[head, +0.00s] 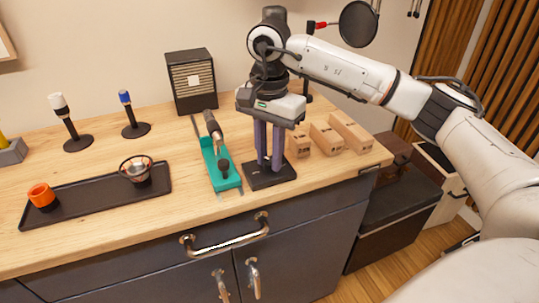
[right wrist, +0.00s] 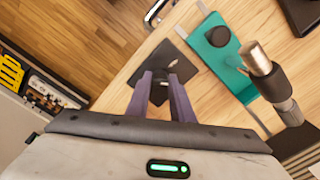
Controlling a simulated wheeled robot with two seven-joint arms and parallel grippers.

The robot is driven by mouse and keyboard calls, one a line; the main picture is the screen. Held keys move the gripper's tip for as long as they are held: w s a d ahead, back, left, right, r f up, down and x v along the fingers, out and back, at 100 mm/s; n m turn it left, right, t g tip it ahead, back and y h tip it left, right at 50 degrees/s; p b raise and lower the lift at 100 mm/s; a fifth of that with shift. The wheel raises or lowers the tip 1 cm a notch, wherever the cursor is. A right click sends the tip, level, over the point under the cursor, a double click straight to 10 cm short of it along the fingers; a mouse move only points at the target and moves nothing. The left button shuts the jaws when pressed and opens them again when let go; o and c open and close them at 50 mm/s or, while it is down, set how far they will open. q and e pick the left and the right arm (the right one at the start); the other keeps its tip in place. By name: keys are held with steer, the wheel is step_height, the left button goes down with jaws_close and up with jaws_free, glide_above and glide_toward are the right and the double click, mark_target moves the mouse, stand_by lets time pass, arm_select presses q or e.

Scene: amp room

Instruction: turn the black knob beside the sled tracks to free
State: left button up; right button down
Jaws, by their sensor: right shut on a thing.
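A black square plate (head: 288,178) lies on the wooden bench beside a teal sled (head: 212,165). My right gripper (head: 270,166) points straight down over this plate. Its two purple-grey fingers are shut on a small dark knob (right wrist: 160,78) at the plate's middle, which they mostly hide; its turn angle cannot be read. The plate also shows in the right wrist view (right wrist: 190,72). A second black knob (head: 224,168) sits on the near end of the teal sled, apart from the gripper; it also shows in the right wrist view (right wrist: 218,36). My left gripper is out of view.
Wooden blocks (head: 328,138) stand right of the plate, near the bench's right edge. A speaker (head: 191,82) stands behind.

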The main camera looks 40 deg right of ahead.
mark_target(270, 159)
steer(key=n, duration=0.5)
steer(key=shift+n, duration=0.3)
steer(key=n, duration=0.5)
steer(key=shift+r+b, duration=0.1)
steer(key=shift+b, duration=0.3)
steer(key=shift+n, duration=0.3)
steer(key=c, duration=1.6)
jaws_free()
steer(key=shift+o, duration=0.2)
step_height(270, 159, up, 10)
steer(key=p, duration=0.1)
